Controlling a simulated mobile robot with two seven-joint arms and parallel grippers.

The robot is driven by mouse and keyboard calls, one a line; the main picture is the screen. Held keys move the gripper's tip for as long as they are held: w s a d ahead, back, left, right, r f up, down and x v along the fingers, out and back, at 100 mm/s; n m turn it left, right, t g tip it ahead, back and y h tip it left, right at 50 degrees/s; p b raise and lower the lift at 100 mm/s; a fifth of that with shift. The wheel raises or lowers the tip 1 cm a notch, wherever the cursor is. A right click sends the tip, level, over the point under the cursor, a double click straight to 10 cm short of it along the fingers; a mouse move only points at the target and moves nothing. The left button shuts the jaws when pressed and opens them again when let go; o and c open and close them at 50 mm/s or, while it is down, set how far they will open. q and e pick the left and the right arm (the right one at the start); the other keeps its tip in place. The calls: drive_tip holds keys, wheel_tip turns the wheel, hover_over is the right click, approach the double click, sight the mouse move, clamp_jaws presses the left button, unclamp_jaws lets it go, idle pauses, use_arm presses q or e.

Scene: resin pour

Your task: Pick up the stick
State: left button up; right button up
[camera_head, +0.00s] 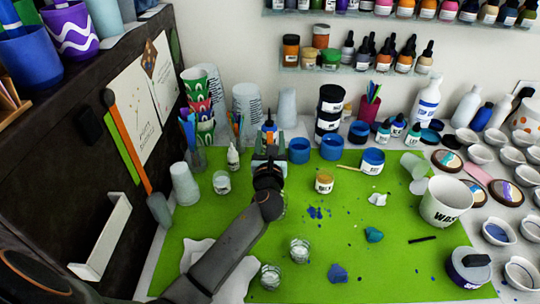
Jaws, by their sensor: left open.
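A small pale wooden stick (349,168) lies on the green mat (330,270), its right end by a blue cup (372,160). A short dark stick-like piece (422,239) lies flat on the mat at the right. I cannot tell which one is the stick of the task. My left gripper (268,158) is open at the back of the mat, left of both pieces and clear of them. My own wrist hides part of its fingers. My right gripper is out of view.
Two more blue cups (299,150) (331,147) stand right of my left gripper. A yellow-lidded jar (323,183), clear cups (299,250) and a large white cup (445,202) stand on the mat. A dark panel (60,150) bounds the left side.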

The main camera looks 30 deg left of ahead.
use_arm(q)
drive_tip(key=shift+w+a, duration=0.35)
drive_tip(key=shift+w, duration=0.3)
drive_tip(key=shift+c, duration=0.3)
clamp_jaws()
